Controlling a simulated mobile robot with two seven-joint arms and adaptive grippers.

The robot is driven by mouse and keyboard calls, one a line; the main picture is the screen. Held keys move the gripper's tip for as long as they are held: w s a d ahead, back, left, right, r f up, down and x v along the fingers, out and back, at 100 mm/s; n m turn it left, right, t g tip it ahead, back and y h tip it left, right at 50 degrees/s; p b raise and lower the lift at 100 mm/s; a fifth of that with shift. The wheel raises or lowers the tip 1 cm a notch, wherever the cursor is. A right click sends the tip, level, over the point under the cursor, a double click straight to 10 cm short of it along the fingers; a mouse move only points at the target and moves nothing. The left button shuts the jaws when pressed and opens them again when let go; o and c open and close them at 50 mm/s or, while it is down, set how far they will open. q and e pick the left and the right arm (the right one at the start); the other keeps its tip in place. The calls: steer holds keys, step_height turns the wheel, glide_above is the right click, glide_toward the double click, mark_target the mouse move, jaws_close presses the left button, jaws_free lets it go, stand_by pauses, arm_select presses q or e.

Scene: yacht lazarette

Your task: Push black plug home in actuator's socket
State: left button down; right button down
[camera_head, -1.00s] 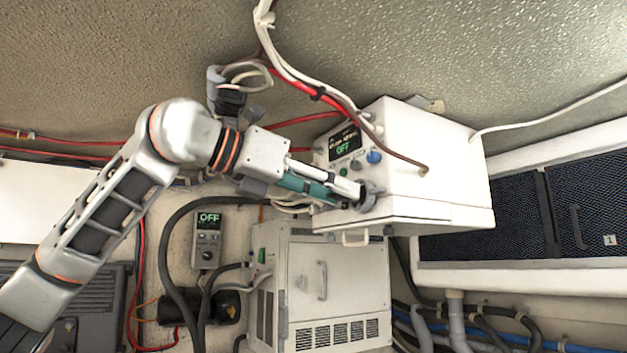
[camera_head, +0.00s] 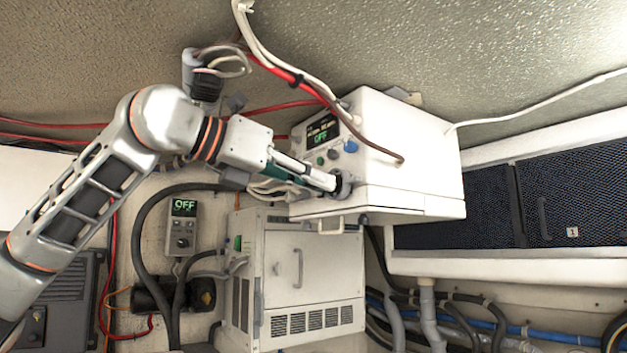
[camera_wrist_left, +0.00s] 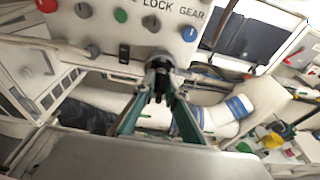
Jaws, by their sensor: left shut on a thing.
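The actuator is a white box (camera_head: 410,150) mounted high on the wall, with an OFF display and coloured knobs on its left face. A dark round socket (camera_head: 346,186) sits low on that face. My left gripper (camera_head: 330,181), with teal fingers, reaches in from the left with its tips at the socket. In the wrist view its fingers (camera_wrist_left: 160,95) are shut on the black plug (camera_wrist_left: 159,72), right below the panel's knobs. The tips hide much of the plug and socket, so I cannot tell how deep the plug sits. My right gripper is out of view.
A white cabinet (camera_head: 300,275) with a handle and vents stands below the actuator. A small control unit (camera_head: 183,225) reading OFF is at its left. Red and white cables (camera_head: 290,80) hang above the arm. A dark mesh panel (camera_head: 570,200) is at the right.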

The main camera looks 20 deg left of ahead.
arm_select(q)
steer(key=c, duration=2.1)
jaws_free()
steer(key=shift+o, duration=0.6)
steer(key=shift+w+d, duration=0.15)
steer(key=shift+w, duration=0.05)
steer(key=shift+s, duration=0.1)
steer(key=v, duration=1.2)
steer(key=shift+f, duration=0.1)
